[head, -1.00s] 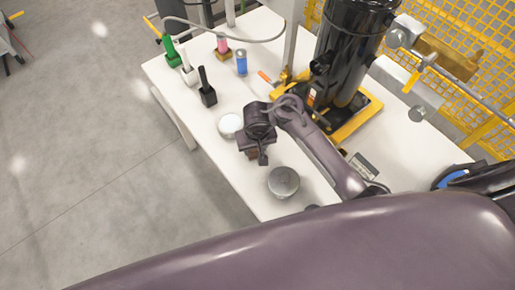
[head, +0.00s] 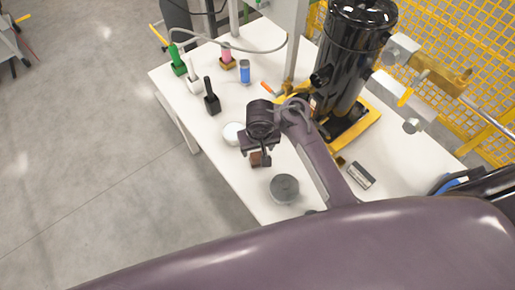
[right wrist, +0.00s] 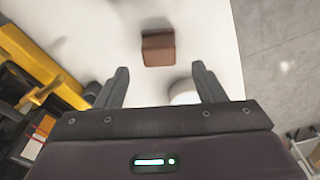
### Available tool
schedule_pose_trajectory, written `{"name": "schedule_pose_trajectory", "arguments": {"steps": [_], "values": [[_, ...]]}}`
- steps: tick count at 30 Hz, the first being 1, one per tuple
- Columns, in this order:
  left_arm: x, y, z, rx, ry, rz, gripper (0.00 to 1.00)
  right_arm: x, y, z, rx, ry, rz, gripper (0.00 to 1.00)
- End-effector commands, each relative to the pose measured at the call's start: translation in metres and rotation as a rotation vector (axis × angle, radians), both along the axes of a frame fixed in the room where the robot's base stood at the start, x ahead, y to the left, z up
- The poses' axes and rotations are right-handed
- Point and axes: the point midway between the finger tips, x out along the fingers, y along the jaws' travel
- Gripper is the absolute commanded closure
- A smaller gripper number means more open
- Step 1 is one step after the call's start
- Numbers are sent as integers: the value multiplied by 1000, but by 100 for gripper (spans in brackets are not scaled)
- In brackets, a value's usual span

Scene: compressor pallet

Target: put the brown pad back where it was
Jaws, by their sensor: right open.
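The brown pad (head: 256,159) lies on the white table, partly hidden under my right gripper in the head view. In the right wrist view the brown pad (right wrist: 158,48) is a small block ahead of the fingertips and between their lines. My right gripper (right wrist: 157,80) is open with nothing between its fingers. In the head view my right gripper (head: 262,150) is over the table beside the pad. Whether it touches the pad cannot be told. My left gripper is not in view.
A white round container (head: 233,134) and a grey round tin (head: 284,189) stand close to the right gripper. A black compressor cylinder (head: 350,60) stands on a yellow base behind. Bottles and a black-handled tool (head: 211,101) stand along the left. The white table (head: 190,120) has free room between them.

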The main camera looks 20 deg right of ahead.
Motion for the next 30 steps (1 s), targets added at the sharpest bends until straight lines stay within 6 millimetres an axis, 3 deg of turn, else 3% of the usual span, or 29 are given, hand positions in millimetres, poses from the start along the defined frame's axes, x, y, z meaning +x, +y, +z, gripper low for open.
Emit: {"name": "schedule_pose_trajectory", "arguments": {"steps": [1, 3, 9, 30], "values": [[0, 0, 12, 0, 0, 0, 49, -2, 1, 16, 4, 1, -3, 37], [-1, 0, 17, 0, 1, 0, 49, -3, 2, 28, 4, 0, -1, 37], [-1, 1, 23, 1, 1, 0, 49, -6, 1, 48, 1, 0, -1, 37], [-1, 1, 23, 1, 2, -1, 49, -7, 0, 51, -1, 1, 1, 37]]}}
